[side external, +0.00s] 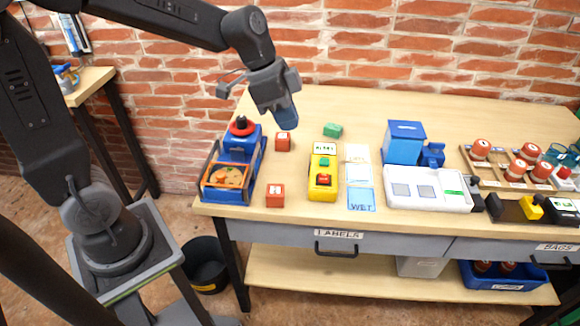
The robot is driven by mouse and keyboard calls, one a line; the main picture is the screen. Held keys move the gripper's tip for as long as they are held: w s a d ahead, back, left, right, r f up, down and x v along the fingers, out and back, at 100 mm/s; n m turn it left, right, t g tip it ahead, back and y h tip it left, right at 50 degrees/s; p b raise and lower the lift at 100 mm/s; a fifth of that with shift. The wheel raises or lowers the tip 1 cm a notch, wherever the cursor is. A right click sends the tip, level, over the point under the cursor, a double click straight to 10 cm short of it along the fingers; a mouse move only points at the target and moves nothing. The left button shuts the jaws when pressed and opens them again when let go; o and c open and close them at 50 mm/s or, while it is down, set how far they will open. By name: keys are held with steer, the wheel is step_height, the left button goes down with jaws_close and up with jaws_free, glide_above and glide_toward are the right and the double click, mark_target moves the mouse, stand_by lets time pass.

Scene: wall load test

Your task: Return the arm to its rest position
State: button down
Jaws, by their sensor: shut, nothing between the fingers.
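My gripper (286,118) is at the end of my dark grey arm, which reaches in from the upper left. It hangs above the left part of the wooden table (350,105), fingers pointing down. The fingers look shut, with nothing seen between them. Below and left of it is a blue device (240,146) with a red knob and an orange tray. A red block (283,142) lies just below the fingertips in the picture. I cannot tell the exact height of the gripper over the table.
A second red block (274,195), a green block (333,130), a yellow button box (323,172), blue bin (405,142) and white two-pad device (428,188) stand on the table. Red-capped jars (517,170) are at right. A brick wall (400,45) stands behind. A black bucket (206,265) is on the floor.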

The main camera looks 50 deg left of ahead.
steer(key=s+a+r+n+t+y, duration=0.1)
steer(key=s+n+y, duration=0.1)
steer(key=s+n, duration=0.2)
steer(key=s+a+r+n+t+y, duration=0.1)
steer(key=s+n, duration=0.3)
steer(key=s, duration=0.7)
steer(key=shift+s+a+r+n+t+y, duration=0.15)
steer(key=shift+r+n+t+y, duration=0.25)
steer(key=shift+r, duration=0.25)
